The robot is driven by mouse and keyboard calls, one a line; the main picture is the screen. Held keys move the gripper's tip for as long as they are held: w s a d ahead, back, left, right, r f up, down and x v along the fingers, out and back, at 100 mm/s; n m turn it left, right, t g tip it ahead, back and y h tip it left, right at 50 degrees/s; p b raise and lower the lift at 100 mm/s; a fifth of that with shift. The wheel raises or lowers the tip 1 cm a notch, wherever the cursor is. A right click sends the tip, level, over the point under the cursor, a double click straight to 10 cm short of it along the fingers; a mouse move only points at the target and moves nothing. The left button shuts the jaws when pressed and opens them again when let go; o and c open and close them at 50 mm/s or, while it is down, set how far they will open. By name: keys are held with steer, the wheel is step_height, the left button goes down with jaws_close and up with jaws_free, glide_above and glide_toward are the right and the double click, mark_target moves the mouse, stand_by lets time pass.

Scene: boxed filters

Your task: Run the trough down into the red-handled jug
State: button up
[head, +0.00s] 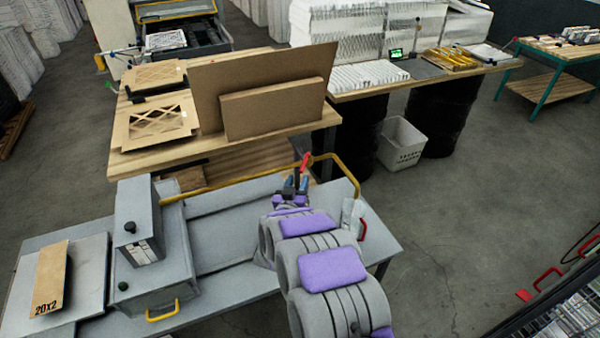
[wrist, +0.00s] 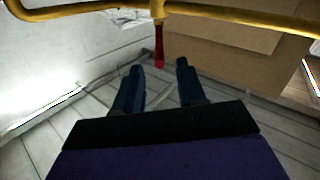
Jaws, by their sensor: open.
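The trough (head: 225,253) is a grey channel on the grey bench, running right from a grey box. A yellow bar (head: 240,180) runs along its far side, with a red grip (head: 305,161) near its right end. In the wrist view the red grip (wrist: 159,46) hangs from the yellow bar (wrist: 90,11). My gripper (head: 297,180) is open and empty, just short of the red grip. Its two blue fingers also show in the wrist view (wrist: 160,68), with the grip ahead between them. A pale jug (head: 351,213) with a red handle (head: 363,230) is partly hidden behind my arm.
A grey box (head: 150,275) with a yellow handle and a board marked 20x2 (head: 50,280) are at the bench's left. A wooden table (head: 155,155) with cardboard panels (head: 265,80) stands behind. A white basket (head: 400,143) is on the floor.

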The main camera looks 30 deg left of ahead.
steer(key=v, duration=0.8)
steer(key=shift+s, duration=0.4)
steer(key=s+d+r+g, duration=0.1)
steer(key=d+r+g, duration=0.2)
steer(key=d, duration=0.3)
steer(key=s+d+r+m+g+b, duration=0.1)
steer(key=d+r+g, duration=0.1)
steer(key=d+g, duration=0.25)
steer(key=s+d+r+g, duration=0.2)
steer(key=d+r+g, duration=0.1)
steer(key=d, duration=0.3)
steer(key=s+d+r+m+g+h+b, duration=0.1)
steer(key=s+d+r+m+g+h, duration=0.2)
steer(key=s+d, duration=2.5)
steer(key=s+m+g+h, duration=0.1)
steer(key=s+g, duration=0.1)
steer(key=g, duration=0.3)
steer(key=shift+s+g+b, duration=0.35)
steer(key=shift+s, duration=0.05)
